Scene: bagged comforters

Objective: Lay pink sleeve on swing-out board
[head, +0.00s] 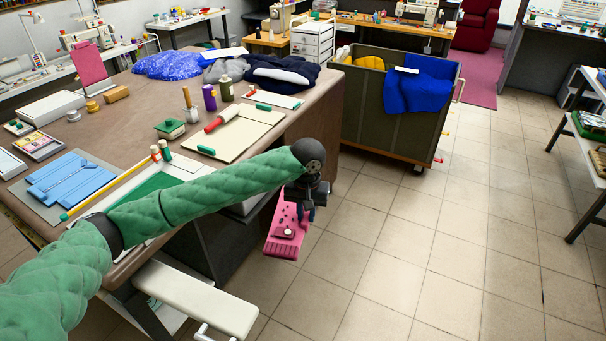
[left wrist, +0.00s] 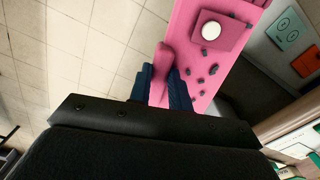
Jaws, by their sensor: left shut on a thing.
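My left gripper (head: 308,206) is shut on a pink piece (head: 283,238), which I take to be the pink sleeve. It is held beyond the table's right side, above the tiled floor. In the left wrist view the dark fingers (left wrist: 162,88) pinch a pink tab of the sleeve (left wrist: 200,72). The sleeve carries dark dots and a raised square with a white disc. A pale padded board (head: 195,297), likely the swing-out board, juts out at the table's near edge, left of and apart from the sleeve. Its top looks bare. My right gripper is not in view.
The crowded brown table (head: 325,98) holds a blue folded shirt (head: 70,180), bottles, a tan board (head: 238,135) and dark folded cloth (head: 280,73). A wheeled bin (head: 385,122) with blue cloth stands behind. The tiled floor (head: 420,260) at right is clear.

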